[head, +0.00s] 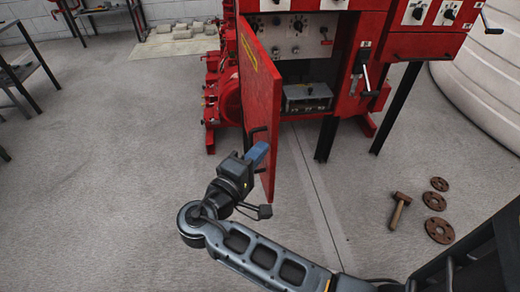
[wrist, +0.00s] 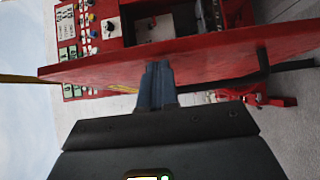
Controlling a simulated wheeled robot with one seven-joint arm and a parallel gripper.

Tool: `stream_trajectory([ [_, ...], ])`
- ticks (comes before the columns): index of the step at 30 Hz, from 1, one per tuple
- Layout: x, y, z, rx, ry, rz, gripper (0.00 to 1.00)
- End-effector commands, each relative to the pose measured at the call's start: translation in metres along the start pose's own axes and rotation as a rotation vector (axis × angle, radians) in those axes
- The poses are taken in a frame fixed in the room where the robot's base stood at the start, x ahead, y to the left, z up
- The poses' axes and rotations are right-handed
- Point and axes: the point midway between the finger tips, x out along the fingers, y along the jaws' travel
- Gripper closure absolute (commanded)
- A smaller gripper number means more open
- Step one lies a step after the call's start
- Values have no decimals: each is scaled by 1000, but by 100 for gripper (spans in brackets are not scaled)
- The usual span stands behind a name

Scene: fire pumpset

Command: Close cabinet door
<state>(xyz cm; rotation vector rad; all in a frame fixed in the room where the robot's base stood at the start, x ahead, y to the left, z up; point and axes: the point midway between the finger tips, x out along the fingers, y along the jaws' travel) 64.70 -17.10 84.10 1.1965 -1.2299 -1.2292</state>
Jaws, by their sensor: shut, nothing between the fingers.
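The red cabinet door (head: 261,95) stands open in the head view, swung out toward me from the red cabinet (head: 375,30). The inside of the cabinet shows to the right of the door. A dark handle (head: 256,133) sits low on the door's outer face. My gripper (head: 258,152) is shut and empty beside the door's lower part, close to the handle. In the wrist view the blue fingers (wrist: 156,84) point at the red door (wrist: 200,58), and the handle (wrist: 262,62) is to their right. I cannot tell whether the fingertips touch the door.
A hammer (head: 399,208) and rusty discs (head: 434,201) lie on the floor to the right. A large white tank (head: 485,75) is at the right. The floor left of my arm is clear.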

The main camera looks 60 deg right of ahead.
Motion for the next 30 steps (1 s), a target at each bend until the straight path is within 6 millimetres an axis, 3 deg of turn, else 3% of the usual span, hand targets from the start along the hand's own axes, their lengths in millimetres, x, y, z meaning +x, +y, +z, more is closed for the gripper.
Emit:
stream_trajectory([
  [19,7,0,10,-1,18,0,100],
  [30,44,1,52,-6,166,-1,100],
])
